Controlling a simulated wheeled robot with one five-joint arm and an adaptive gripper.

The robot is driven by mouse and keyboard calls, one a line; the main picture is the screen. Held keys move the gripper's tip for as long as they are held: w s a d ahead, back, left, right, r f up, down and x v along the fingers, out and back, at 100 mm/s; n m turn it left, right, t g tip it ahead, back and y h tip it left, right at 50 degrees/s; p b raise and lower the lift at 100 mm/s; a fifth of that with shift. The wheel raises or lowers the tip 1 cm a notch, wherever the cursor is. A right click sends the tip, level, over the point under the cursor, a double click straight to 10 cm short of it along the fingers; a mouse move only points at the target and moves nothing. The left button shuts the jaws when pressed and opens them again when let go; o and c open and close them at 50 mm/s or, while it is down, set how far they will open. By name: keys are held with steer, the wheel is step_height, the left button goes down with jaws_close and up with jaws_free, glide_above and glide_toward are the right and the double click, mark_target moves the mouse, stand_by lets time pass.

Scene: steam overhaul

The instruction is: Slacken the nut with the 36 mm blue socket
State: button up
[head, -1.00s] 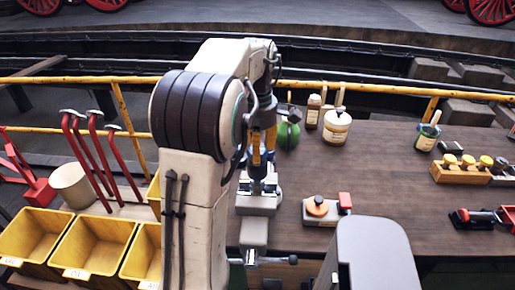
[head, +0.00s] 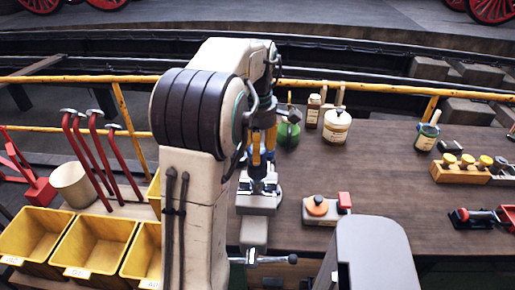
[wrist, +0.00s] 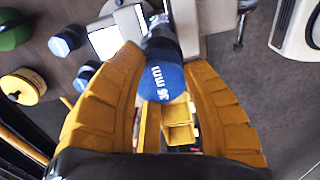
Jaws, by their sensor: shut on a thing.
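The blue 36 mm socket (wrist: 164,82) sits between the yellow fingers of my gripper (wrist: 165,68) in the wrist view, its "36 mm" label readable. My gripper is shut on it. A dark metal part extends from the socket's far end toward a pale grey fixture. In the head view my gripper (head: 262,150) points down just above the grey vise-like fixture (head: 258,203) on the bench. The nut is hidden, and I cannot tell whether the socket is seated on it.
On the brown bench (head: 385,195), a block with an orange button (head: 318,207) stands right of the fixture. A green container (head: 288,132) and a cream jar (head: 336,126) stand behind. Yellow bins (head: 95,243) are at the left. A yellow rail (head: 390,88) runs behind the bench.

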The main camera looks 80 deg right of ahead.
steer(key=shift+f+b, duration=1.45)
steer(key=shift+f, duration=0.5)
stand_by(0.3)
steer(key=o, duration=0.7)
steer(key=c, duration=0.7)
steer(key=shift+n+p, duration=0.4)
steer(key=shift+n, duration=1.6)
steer(key=shift+n, duration=1)
steer(key=shift+n+p, duration=0.35)
steer(key=shift+n, duration=0.65)
